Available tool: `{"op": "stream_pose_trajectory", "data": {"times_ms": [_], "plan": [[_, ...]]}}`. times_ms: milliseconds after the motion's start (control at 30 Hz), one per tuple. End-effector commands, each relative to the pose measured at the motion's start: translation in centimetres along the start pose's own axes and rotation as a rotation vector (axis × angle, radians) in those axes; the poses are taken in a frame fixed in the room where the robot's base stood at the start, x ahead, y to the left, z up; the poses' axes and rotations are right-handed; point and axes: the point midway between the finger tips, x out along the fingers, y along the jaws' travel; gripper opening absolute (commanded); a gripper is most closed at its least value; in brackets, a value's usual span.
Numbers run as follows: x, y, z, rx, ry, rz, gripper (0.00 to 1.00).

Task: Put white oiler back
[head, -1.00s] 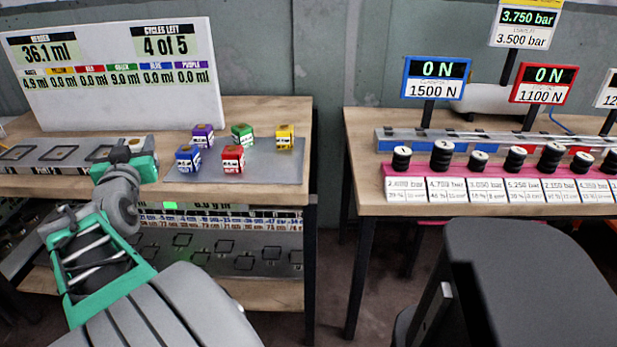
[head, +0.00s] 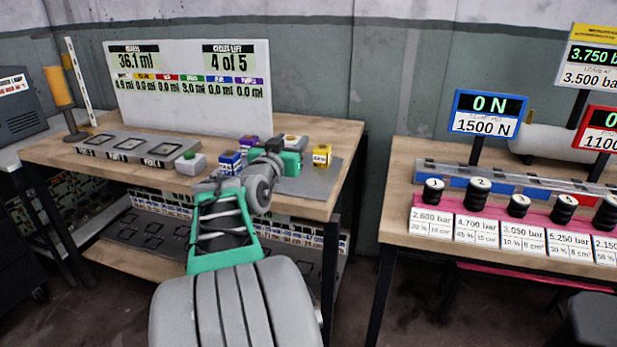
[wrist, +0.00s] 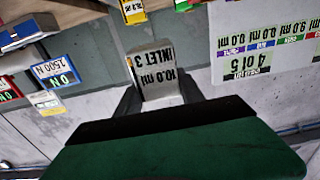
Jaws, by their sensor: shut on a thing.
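My gripper (head: 285,158) is over the oiler plate on the left bench. It is shut on the white oiler (wrist: 155,72). In the wrist view the oiler sits between the two dark fingers and its label reads "INLET 3" and 10.0 ml. In the head view only a pale bit of the oiler with a brownish top (head: 293,139) shows behind the gripper. The purple oiler (head: 248,146) and blue oiler (head: 230,160) stand left of my gripper. The yellow oiler (head: 322,155) stands to its right. The red and green oilers are hidden in the head view.
A grey rack with inlet slots (head: 130,148) lies on the left bench, with a pale block with a green top (head: 190,163) at its right end. A white display board (head: 190,90) stands behind. The grey plate (head: 312,183) has bare room in front.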

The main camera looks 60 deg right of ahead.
Motion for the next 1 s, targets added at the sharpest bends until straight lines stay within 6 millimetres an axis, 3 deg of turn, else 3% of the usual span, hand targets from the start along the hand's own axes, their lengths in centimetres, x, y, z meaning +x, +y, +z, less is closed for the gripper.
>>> {"op": "stream_pose_trajectory", "data": {"times_ms": [33, 200, 433, 567, 967, 1000], "plan": [[1.4, 1.3, 0.8, -0.001, -0.001, 0.011, 0.01], [4.1, 2.7, 4.5, -0.001, -0.001, 0.009, 0.01], [5.7, 3.5, 6.8, 0.000, 0.000, 0.004, 0.01], [5.6, 3.3, 9.3, -0.002, -0.001, 0.001, 0.01], [5.6, 3.4, 10.0, 0.000, 0.002, 0.002, 0.01], [5.6, 3.4, 9.9, 0.000, 0.001, 0.002, 0.48]]}}
